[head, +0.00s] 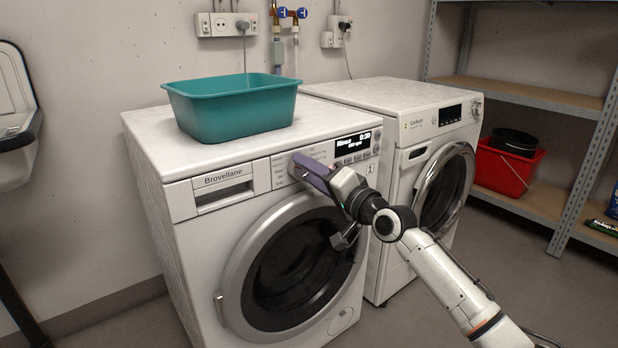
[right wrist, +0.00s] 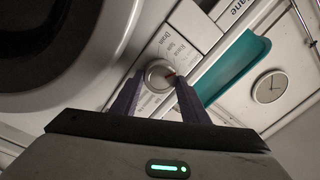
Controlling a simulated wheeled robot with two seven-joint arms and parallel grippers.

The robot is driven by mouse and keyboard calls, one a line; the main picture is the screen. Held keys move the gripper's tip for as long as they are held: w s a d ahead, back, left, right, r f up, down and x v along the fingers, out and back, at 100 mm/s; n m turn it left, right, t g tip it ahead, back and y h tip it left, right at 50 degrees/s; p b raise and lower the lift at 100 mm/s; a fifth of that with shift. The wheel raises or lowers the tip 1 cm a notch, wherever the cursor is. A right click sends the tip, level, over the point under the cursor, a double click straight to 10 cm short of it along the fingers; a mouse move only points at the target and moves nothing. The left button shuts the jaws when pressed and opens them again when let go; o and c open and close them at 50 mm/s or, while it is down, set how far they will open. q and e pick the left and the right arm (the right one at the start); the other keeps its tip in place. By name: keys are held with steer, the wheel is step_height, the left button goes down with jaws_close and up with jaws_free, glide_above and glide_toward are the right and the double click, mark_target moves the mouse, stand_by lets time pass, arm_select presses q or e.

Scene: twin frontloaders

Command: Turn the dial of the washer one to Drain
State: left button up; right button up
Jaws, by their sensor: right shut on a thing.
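The left front-loading machine, labelled Brovellane (head: 195,232), is white with a grey-ringed round door. Its small display (head: 353,143) reads Rinse and 0:30. My right gripper (head: 298,163) is at its control panel, left of the display, and hides the dial in the head view. In the right wrist view the round silver dial (right wrist: 160,73) sits between the two purple fingers of my right gripper (right wrist: 160,80), which is shut on it. Printed words, among them Drain and Spin, stand around the dial. The exact pointer direction is hard to tell. My left gripper is not in view.
A teal basin (head: 236,108) stands on top of the left machine. A second white machine (head: 411,116) stands close on the right. Shelves with a red bucket (head: 506,168) are at the far right.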

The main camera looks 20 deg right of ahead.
arm_select(q)
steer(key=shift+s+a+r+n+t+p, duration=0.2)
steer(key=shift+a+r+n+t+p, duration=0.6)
steer(key=shift+p, duration=1)
arm_select(e)
steer(key=shift+a+r+n+g, duration=0.1)
steer(key=shift+n+g, duration=0.1)
steer(key=shift+n, duration=3.45)
steer(key=shift+r+n+g, duration=0.1)
steer(key=shift+n+g, duration=0.1)
steer(key=shift+n, duration=3.45)
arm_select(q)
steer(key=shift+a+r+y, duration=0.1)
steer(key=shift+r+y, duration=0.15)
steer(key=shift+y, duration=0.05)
arm_select(e)
steer(key=o, duration=1.1)
steer(key=shift+s, duration=0.1)
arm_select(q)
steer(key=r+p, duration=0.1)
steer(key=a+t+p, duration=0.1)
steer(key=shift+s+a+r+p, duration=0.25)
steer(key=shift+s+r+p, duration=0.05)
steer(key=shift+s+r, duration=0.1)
arm_select(e)
steer(key=v, duration=1)
steer(key=shift+d, duration=0.2)
